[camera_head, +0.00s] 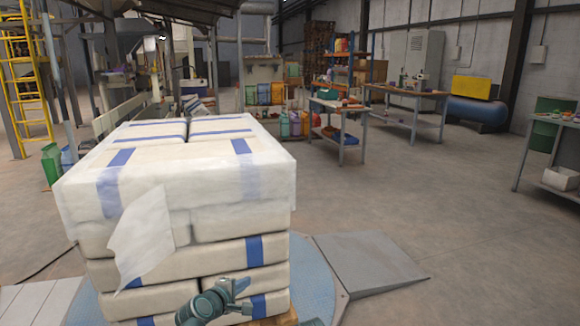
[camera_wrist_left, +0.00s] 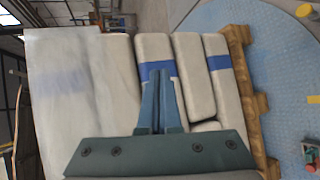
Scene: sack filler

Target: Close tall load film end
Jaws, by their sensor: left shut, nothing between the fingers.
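A tall load of white sacks with blue bands (camera_head: 235,250) stands on a wooden pallet (camera_wrist_left: 262,120). Translucent stretch film (camera_head: 190,180) covers the top layers, and its loose film end (camera_head: 145,235) hangs as a slanted flap on the near left face. My left gripper (camera_head: 240,287) is low in front of the near face, right of and below the flap. In the left wrist view its fingers (camera_wrist_left: 160,80) are together and empty, in front of the sacks (camera_wrist_left: 190,75). The film (camera_wrist_left: 80,85) shows there to the left.
The pallet is on a round blue turntable (camera_head: 312,285), with a grey ramp (camera_head: 368,262) at its right. Workbenches (camera_head: 405,95) stand at the back right, and a yellow ladder (camera_head: 25,80) at the left.

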